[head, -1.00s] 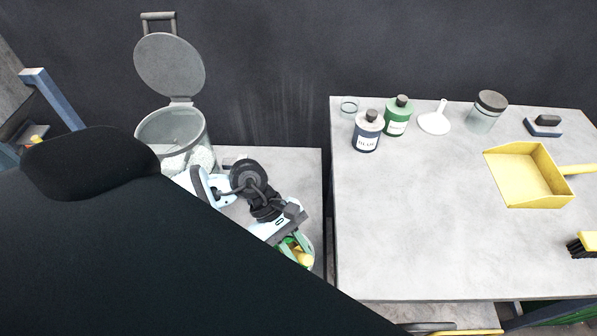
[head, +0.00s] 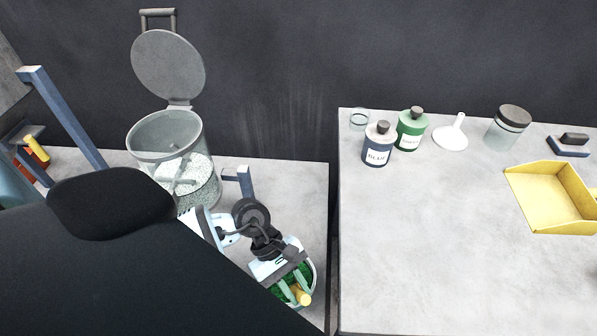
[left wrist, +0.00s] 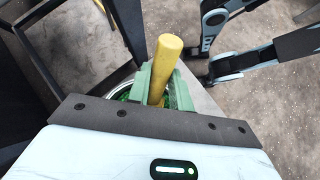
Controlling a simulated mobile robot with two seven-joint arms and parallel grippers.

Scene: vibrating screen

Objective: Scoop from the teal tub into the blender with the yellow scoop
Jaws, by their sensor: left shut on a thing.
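My left gripper (head: 292,292) is shut on the yellow scoop (head: 303,298), whose handle sticks up between the green fingers in the left wrist view (left wrist: 167,60). The scoop's bowl is hidden. The gripper is over a round tub (head: 314,280) with green contents, largely covered by the gripper; its rim also shows in the left wrist view (left wrist: 122,80). I cannot tell how deep the scoop sits. The blender (head: 205,140) is a clear round vessel with its lid raised, holding white granules around grey paddles. My right gripper is not in view.
A pale worktop (head: 400,250) stands to the right across a gap. It bears a blue bottle (head: 377,147), a green bottle (head: 410,130), a white funnel (head: 451,135), a jar (head: 507,128) and a yellow dustpan (head: 550,197). The raised lid (head: 168,65) stands behind the blender.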

